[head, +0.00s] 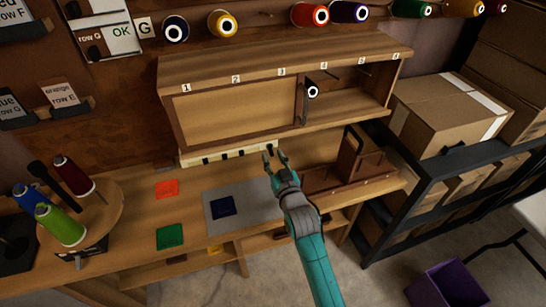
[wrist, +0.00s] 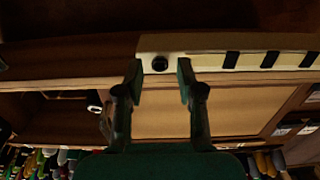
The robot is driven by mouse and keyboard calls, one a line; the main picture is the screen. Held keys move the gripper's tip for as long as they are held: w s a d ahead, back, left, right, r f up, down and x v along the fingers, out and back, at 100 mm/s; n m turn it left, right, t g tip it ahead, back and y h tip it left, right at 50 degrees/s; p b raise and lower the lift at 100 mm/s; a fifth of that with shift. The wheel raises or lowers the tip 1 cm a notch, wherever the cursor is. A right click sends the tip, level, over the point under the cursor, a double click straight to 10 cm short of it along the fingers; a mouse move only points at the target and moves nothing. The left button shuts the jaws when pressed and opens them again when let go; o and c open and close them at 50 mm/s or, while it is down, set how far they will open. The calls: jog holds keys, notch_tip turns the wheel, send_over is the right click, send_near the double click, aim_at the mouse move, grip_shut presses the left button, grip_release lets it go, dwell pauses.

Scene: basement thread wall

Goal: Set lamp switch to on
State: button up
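A pale strip (head: 215,157) with several black marks runs along the lower front edge of the wall cabinet. In the wrist view the strip (wrist: 205,62) has a round black knob (wrist: 160,63) near its end and dark rectangular marks further right. No label shows which part is the lamp switch; the round knob may be it. My gripper (head: 273,153) is at the strip's right end. In the wrist view my gripper (wrist: 160,80) is open, its two fingers apart on either side of the knob with nothing held. I cannot tell whether the fingertips touch the strip.
The cabinet (head: 285,70) overhangs the workbench (head: 125,205). A brown wooden rack (head: 350,180) stands right of my gripper. A grey mat (head: 235,195) with a dark blue square lies below. Spools on a round stand (head: 105,215) are at left; a shelf (head: 400,210) with boxes is at right.

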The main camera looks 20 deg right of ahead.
aim_at(270, 148)
jog(key=shift+w, duration=0.4)
grip_shut()
jog(key=shift+r, duration=0.1)
notch_tip(270, 148, up, 2)
jog(key=g, duration=0.5)
jog(key=shift+w+r+g, duration=0.15)
jog(key=shift+r+g, duration=0.1)
jog(key=shift+g, duration=0.6)
jog(key=shift+w+r+g, duration=0.1)
jog(key=shift+r+g, duration=0.1)
jog(key=shift+g, duration=0.6)
jog(key=shift+w+r+g, duration=0.15)
jog(key=shift+r+g, duration=0.1)
jog(key=shift+g, duration=0.6)
